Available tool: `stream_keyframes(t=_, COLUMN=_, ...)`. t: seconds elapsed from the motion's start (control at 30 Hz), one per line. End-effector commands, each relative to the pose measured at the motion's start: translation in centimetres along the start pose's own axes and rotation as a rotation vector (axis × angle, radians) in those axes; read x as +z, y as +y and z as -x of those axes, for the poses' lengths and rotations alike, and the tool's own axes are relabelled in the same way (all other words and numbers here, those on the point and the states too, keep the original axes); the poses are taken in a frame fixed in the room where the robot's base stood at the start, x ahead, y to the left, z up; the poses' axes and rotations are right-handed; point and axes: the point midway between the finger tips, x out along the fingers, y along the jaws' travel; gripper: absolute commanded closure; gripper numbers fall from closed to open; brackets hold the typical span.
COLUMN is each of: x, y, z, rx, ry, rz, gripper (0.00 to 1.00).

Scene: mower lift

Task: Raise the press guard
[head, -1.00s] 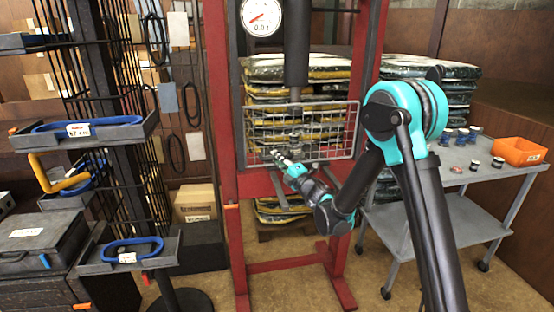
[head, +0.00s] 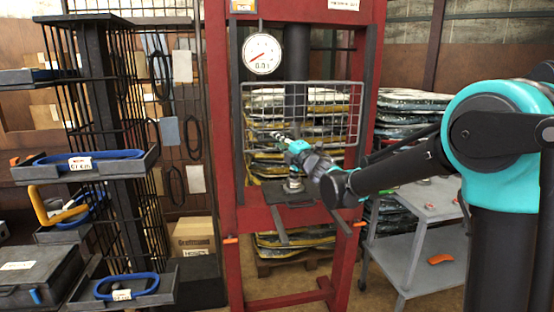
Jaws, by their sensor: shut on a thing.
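The press guard (head: 335,116) is a grey wire-mesh panel across the opening of the red press (head: 219,150). It stands raised above the press bed (head: 322,213), with open space below its lower edge. My gripper (head: 284,139) is at the guard's lower left part and is shut on it; the fingertips are small, and the exact grip point is hard to make out. My arm reaches in from the right. A round metal part (head: 293,185) sits on the bed below the guard, under the dark press ram (head: 296,60).
A gauge (head: 262,53) hangs on the press. A rack with trays (head: 85,166) of blue loops stands at left. A grey cart (head: 412,252) stands at right, partly hidden by my arm, with an orange item (head: 440,259) low on it. Stacked bags (head: 402,110) are behind.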

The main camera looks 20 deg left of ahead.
Motion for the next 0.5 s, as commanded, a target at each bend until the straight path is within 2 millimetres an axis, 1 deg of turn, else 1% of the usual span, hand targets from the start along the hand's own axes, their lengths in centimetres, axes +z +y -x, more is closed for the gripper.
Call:
stream_keyframes(t=0.03, x=0.1, y=0.8, z=-0.1, rx=0.000, ry=0.000, rz=-0.001, gripper=1.00)
stream_keyframes(t=0.2, x=0.2, y=2.3, z=-0.4, rx=0.000, ry=-0.001, rz=0.000, gripper=1.00)
stream_keyframes(t=0.33, x=0.2, y=2.8, z=-0.5, rx=0.000, ry=-0.001, rz=0.000, gripper=1.00)
stream_keyframes(t=0.5, x=0.3, y=2.8, z=-0.5, rx=0.000, ry=-0.001, rz=0.000, gripper=1.00)
